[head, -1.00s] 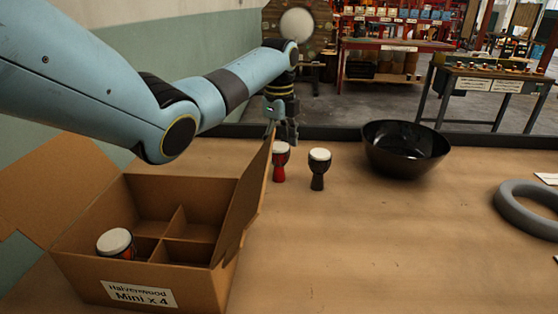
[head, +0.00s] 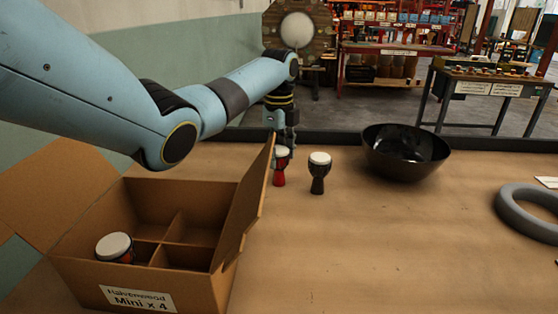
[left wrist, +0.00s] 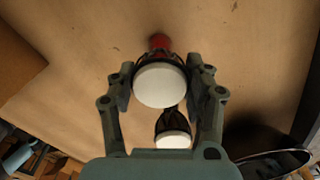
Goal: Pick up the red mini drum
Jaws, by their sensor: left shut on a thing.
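The red mini drum (head: 279,176) stands upright on the table just right of the box, with a white head and a dark upper band. In the left wrist view the drum (left wrist: 160,85) sits between the two fingers. My left gripper (head: 285,148) comes down on it from above and is shut on its upper part; it also shows in the left wrist view (left wrist: 160,88). The box flap is close beside the gripper in the head view. My right gripper is not in view.
A black mini drum (head: 318,175) stands close to the right. A cardboard box (head: 190,284) with dividers holds one drum (head: 114,247) in a compartment. A black bowl (head: 405,152) and a grey ring (head: 520,215) are further right. The middle front of the table is clear.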

